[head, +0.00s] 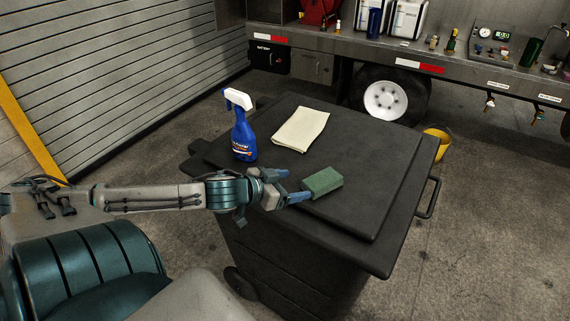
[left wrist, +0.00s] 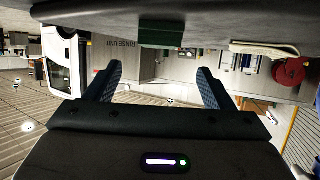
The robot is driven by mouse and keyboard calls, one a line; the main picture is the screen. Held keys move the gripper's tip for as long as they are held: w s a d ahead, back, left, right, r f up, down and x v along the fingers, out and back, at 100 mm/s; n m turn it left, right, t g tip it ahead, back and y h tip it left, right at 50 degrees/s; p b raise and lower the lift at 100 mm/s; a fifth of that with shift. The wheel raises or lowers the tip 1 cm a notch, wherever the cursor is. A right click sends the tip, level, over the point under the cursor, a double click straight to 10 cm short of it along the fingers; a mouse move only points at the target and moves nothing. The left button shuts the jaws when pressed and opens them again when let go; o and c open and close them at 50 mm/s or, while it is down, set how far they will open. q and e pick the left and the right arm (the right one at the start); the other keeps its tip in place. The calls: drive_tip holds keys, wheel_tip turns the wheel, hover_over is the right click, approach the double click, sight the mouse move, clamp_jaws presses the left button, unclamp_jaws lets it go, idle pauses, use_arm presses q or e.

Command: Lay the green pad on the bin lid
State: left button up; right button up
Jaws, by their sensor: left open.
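The green pad (head: 322,182) lies on the black bin lid (head: 350,170), near its front edge. My left gripper (head: 294,186) is open, its blue fingertips just to the left of the pad in the head view. In the left wrist view, the picture is upside down; the green pad (left wrist: 161,34) shows against the lid (left wrist: 110,18), past and between the spread fingertips (left wrist: 159,67). No finger is closed on it. My right gripper is in neither view.
A blue spray bottle (head: 242,130) with a white head and a folded cream cloth (head: 300,129) are on the lid's back part. The lid's right side is clear. A yellow bucket (head: 437,143) stands behind the bin, by the truck (head: 405,63).

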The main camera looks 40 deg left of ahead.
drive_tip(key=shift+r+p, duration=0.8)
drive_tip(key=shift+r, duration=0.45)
